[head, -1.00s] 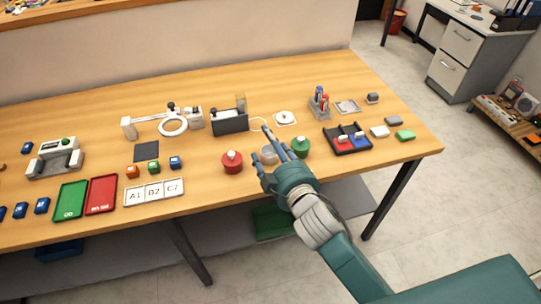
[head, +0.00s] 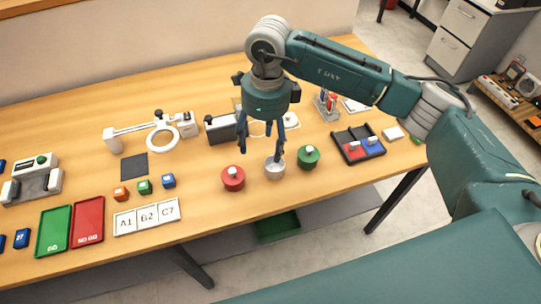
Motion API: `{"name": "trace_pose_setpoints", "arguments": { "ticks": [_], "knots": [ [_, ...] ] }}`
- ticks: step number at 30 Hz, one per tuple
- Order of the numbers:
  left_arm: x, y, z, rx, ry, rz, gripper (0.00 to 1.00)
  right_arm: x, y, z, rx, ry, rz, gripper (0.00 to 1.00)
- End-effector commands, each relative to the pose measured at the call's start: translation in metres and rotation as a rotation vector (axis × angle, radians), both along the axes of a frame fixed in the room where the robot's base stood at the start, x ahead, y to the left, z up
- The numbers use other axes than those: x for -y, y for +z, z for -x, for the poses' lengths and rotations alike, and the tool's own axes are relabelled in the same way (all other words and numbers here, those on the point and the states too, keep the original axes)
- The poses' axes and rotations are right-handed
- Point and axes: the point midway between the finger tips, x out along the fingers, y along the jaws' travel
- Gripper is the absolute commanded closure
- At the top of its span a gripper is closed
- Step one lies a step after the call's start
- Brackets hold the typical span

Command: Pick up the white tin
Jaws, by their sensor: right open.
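The white tin (head: 275,168) is a small pale round tin with a knob on its lid. It stands upright on the wooden table between the red tin (head: 233,179) and the green tin (head: 308,158). My right gripper (head: 261,150) points down from above, its fingers spread wide. One finger tip is close to the white tin's top and the other hangs to the left, above the red tin's side. Whether the finger touches the white tin cannot be told. My left gripper is not in view.
A black divided tray (head: 346,147) with red and blue items stands to the right. Label cards (head: 147,217), small cubes and green and red trays (head: 88,222) lie to the left. A magnifier ring (head: 162,139) and a dark box stand behind. The table's front edge is close.

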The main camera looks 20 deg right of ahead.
Motion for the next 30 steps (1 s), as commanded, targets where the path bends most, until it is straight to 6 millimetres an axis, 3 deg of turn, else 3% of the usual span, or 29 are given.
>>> {"name": "trace_pose_setpoints", "arguments": {
  "ticks": [3, 10, 16, 24, 30],
  "knots": [
    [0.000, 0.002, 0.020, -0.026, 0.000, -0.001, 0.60, 0.019, -0.002, -0.005, 0.004, -0.014, 0.064, 0.35],
    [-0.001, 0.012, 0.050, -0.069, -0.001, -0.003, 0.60, 0.021, -0.037, -0.004, 0.002, -0.015, 0.068, 0.35],
    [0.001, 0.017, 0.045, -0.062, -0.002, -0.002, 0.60, 0.021, -0.053, -0.004, 0.005, -0.014, 0.066, 0.35],
    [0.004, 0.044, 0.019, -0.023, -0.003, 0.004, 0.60, 0.029, -0.089, 0.001, 0.003, -0.015, 0.065, 0.35],
    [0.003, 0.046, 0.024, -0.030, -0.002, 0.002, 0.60, 0.029, -0.104, 0.000, 0.006, -0.013, 0.065, 0.35]
  ]
}}
